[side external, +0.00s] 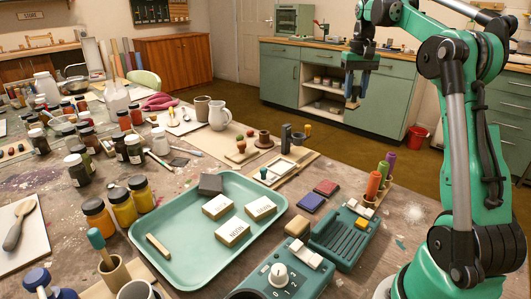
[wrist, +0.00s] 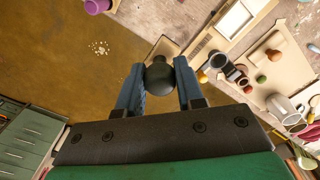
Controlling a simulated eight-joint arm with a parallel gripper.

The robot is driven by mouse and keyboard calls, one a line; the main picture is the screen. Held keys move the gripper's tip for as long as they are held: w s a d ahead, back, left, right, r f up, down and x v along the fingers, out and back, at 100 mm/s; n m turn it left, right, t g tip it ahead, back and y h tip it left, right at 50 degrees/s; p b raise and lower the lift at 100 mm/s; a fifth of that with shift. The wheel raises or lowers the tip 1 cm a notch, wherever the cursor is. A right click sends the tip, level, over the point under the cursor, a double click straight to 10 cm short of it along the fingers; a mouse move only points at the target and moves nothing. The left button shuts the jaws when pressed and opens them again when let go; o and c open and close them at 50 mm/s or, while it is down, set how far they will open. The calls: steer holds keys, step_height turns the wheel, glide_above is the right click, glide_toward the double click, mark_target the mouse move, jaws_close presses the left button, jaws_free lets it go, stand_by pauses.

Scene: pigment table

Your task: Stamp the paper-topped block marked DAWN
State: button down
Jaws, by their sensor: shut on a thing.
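My gripper (side external: 352,92) is raised high over the floor beyond the table, apart from everything on it. It is shut on a stamp; the wrist view shows the stamp's dark round knob (wrist: 160,76) between the blue fingers (wrist: 159,88), and its pale wooden end (side external: 352,104) hangs below the fingers in the side view. On the green tray (side external: 180,272) lie three paper-topped blocks: a front one (side external: 233,231) that seems to read NOON, a right one (side external: 260,207) and a back one (side external: 218,206). The lettering on those two is too small to read surely.
A dark block (side external: 210,184) and a wooden strip (side external: 158,246) are also on the tray. A red pad (side external: 326,187) and a blue pad (side external: 311,202) lie to its right. Coloured upright handles (side external: 373,185) stand near the table edge. Jars (side external: 98,215) crowd the left.

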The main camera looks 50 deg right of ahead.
steer(key=shift+a+f, duration=2.55)
steer(key=shift+f, duration=0.45)
steer(key=shift+a+f, duration=2.55)
steer(key=shift+f, duration=0.4)
steer(key=shift+a+f, duration=2.55)
steer(key=shift+f, duration=0.45)
steer(key=shift+f, duration=0.55)
step_height(320, 180, up, 7)
